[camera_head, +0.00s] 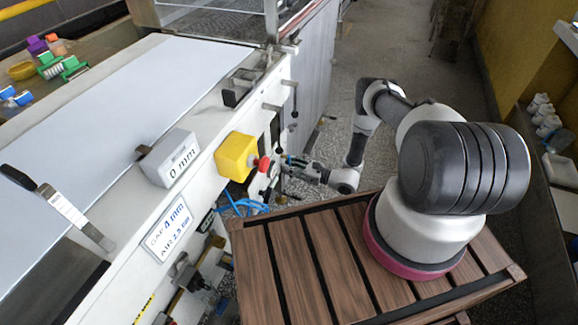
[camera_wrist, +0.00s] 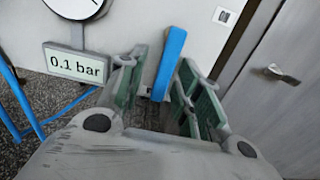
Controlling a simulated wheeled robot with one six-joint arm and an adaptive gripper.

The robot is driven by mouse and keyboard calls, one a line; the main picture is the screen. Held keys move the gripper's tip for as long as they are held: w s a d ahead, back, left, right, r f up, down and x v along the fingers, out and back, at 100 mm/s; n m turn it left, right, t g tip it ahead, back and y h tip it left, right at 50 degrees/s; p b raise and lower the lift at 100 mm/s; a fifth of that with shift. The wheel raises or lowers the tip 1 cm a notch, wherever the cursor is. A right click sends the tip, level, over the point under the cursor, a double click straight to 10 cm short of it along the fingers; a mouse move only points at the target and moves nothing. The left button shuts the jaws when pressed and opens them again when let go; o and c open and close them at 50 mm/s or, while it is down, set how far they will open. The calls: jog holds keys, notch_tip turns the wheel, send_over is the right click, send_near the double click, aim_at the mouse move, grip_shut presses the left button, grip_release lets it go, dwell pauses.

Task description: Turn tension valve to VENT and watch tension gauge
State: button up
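The blue lever of a valve (camera_wrist: 170,60) stands nearly upright, slightly tilted, in the wrist view. My gripper (camera_wrist: 161,88) is open, with a green-padded finger on each side of the lever. Gaps show between the lever and both fingers. The tension gauge (camera_wrist: 72,5) is at the top left, a white dial with a black rim, mostly cut off. Its readout plate (camera_wrist: 77,65) says 0.1 bar. In the head view my gripper (camera_head: 284,164) is at the machine's side, by the red button; the valve is too small to make out there. No VENT label is legible.
A yellow box (camera_head: 235,156) with a red button (camera_head: 263,164) juts from the machine. Blue hoses (camera_head: 240,204) hang below it. A grey 0 mm display (camera_head: 170,158) and a GAP 4 mm plate (camera_head: 168,229) sit nearby. The floor (camera_head: 335,95) beyond is clear.

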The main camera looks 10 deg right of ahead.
jog(key=v, duration=1.2)
